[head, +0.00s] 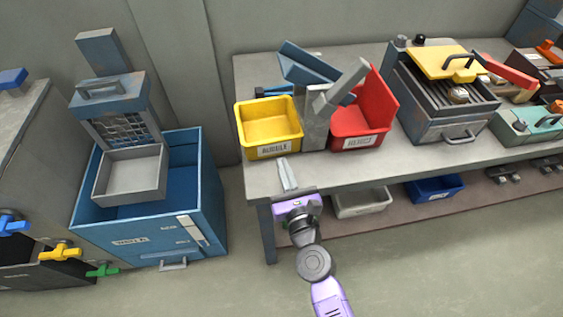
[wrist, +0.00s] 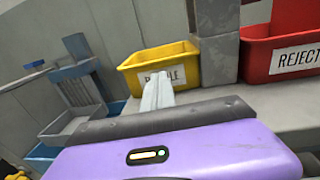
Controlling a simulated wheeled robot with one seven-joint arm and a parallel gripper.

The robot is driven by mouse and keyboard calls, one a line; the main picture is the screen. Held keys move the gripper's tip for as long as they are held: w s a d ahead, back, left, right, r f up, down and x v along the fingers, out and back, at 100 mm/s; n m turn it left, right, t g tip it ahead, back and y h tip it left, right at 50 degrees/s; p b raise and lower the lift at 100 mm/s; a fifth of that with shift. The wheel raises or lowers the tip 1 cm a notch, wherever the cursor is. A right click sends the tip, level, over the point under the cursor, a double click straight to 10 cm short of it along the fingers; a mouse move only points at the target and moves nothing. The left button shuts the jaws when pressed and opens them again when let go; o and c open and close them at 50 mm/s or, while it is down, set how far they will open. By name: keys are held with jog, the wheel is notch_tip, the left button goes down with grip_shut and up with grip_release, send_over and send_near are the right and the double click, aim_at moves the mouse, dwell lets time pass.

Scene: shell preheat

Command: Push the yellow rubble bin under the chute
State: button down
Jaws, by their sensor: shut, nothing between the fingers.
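The yellow rubble bin (head: 268,125) stands at the left end of the grey table, with its label facing me. It also shows in the wrist view (wrist: 160,62), partly covered by my fingers. The blue-grey chute (head: 312,66) slopes above a grey post (head: 317,120) to the right of the yellow bin, and another arm of it slopes toward the red bin. The yellow bin is beside the post. My gripper (head: 287,175) is shut and empty at the table's front edge, in front of the yellow bin. In the wrist view the closed fingers (wrist: 157,92) point at the label; contact is not clear.
A red reject bin (head: 362,118) is right of the post. A grey furnace-like box (head: 447,100) with a yellow lid stands further right. A blue cabinet (head: 150,225) with a grey tray stands left, apart from the table. A lower shelf holds a white bin (head: 362,203) and a blue bin (head: 434,188).

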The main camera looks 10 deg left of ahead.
jog(key=b+v, duration=0.1)
jog(key=v, duration=0.7)
jog(key=shift+s, duration=0.3)
jog(key=shift+d, duration=0.1)
jog(key=s+d+r+n+h, duration=0.2)
jog(key=s+d+n, duration=0.5)
jog(key=s+n, duration=0.3)
jog(key=s+d+r+n+g+h, duration=0.1)
jog(key=s+d+r+n+h, duration=0.1)
jog(key=s+d+n, duration=0.5)
jog(key=s+d+r+n+h, duration=0.2)
jog(key=s+d+n, duration=0.5)
jog(key=s+n, duration=0.7)
jog(key=shift+r+n+g+h, duration=0.3)
jog(key=shift+r+g+h, duration=0.1)
jog(key=shift+r, duration=0.05)
